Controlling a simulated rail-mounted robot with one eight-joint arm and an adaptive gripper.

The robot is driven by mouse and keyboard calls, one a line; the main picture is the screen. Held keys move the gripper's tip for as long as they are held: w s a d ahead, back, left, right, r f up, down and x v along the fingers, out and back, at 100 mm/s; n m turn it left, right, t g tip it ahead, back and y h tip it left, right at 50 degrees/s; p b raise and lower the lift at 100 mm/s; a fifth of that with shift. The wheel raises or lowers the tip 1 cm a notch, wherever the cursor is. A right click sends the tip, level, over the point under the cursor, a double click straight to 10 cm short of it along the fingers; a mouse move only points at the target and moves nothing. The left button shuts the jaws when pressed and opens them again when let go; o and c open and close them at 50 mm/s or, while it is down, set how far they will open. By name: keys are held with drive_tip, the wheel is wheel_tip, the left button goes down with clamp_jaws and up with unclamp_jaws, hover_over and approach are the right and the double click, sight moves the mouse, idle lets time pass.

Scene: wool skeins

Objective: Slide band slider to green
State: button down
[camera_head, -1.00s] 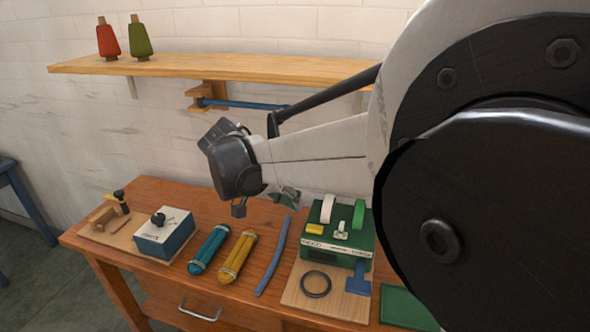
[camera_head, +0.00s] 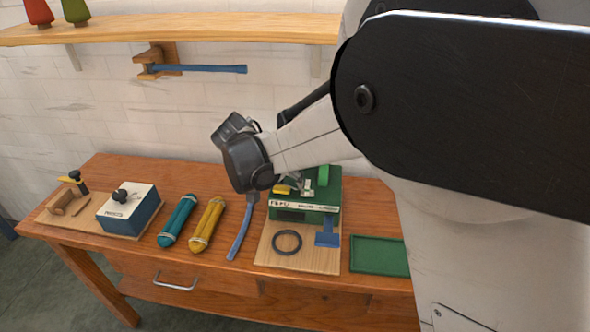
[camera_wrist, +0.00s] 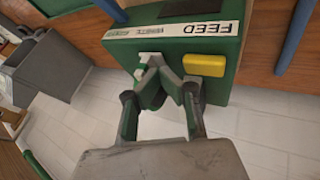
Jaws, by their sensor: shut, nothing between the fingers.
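The green feed box (camera_head: 303,207) stands on the wooden bench. A small white piece (camera_head: 308,186), which looks like the band slider, is on its top, close to the green band (camera_head: 323,176). My gripper (camera_head: 292,184) is at the top of the box, left of the slider. In the wrist view my gripper (camera_wrist: 172,88) has its tips together between the two bands. Contact with the slider cannot be told.
A black ring (camera_head: 287,242) and a blue piece (camera_head: 327,238) lie on the board before the box. A blue strip (camera_head: 241,228), yellow skein (camera_head: 207,224) and teal skein (camera_head: 177,220) lie to the left. A green tray (camera_head: 379,255) is at right.

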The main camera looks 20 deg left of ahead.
drive_tip(key=shift+d, duration=0.25)
drive_tip(key=b, duration=0.1)
approach(326, 192)
drive_tip(key=x, duration=0.2)
drive_tip(key=d+x, duration=0.1)
drive_tip(key=x, duration=0.1)
drive_tip(key=shift+d+f, duration=0.1)
drive_tip(key=shift+f, duration=0.05)
drive_tip(key=shift+a, duration=0.5)
drive_tip(key=a+b, duration=0.1)
drive_tip(key=a, duration=0.2)
drive_tip(key=shift+s+a, duration=0.1)
drive_tip(key=shift+s, duration=0.1)
drive_tip(key=p+v, duration=0.1)
drive_tip(key=v, duration=0.9)
